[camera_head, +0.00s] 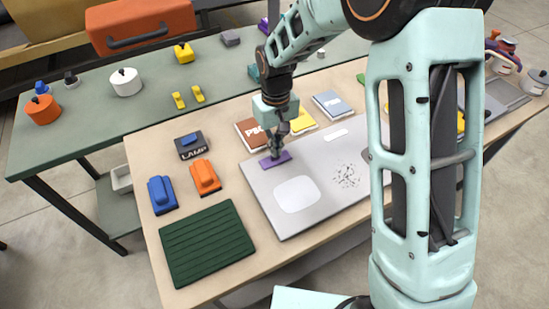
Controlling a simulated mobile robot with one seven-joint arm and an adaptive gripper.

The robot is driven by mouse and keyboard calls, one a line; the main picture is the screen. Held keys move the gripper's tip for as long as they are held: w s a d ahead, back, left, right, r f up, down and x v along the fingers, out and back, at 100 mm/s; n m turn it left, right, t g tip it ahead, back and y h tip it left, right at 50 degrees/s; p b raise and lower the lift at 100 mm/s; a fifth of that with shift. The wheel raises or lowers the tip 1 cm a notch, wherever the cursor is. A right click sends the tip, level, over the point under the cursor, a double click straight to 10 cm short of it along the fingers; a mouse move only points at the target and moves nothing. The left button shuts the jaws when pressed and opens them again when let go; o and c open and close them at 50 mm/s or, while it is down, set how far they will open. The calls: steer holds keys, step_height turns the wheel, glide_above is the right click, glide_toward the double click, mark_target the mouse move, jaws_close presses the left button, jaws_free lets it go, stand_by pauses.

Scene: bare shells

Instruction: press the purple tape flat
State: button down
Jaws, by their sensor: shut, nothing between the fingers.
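The purple tape (270,162) is a short strip near the top-left corner of the light grey panel (262,193) on the wooden table. My gripper (275,154) points down at the strip, with its fingertips at or just above it. I cannot tell whether they touch. The gripper is shut with nothing held. Its fingers hide part of the area behind the strip, and my arm covers the panel's right side.
A dark green ribbed mat (205,243), a blue block (162,195), an orange block (205,177) and a "LAMP" box (190,146) lie left of the panel. Booklets (332,104) lie behind it. A green table (80,135) stands at the back left.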

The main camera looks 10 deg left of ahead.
steer(key=shift+r+p, duration=2.35)
steer(key=shift+r, duration=1.2)
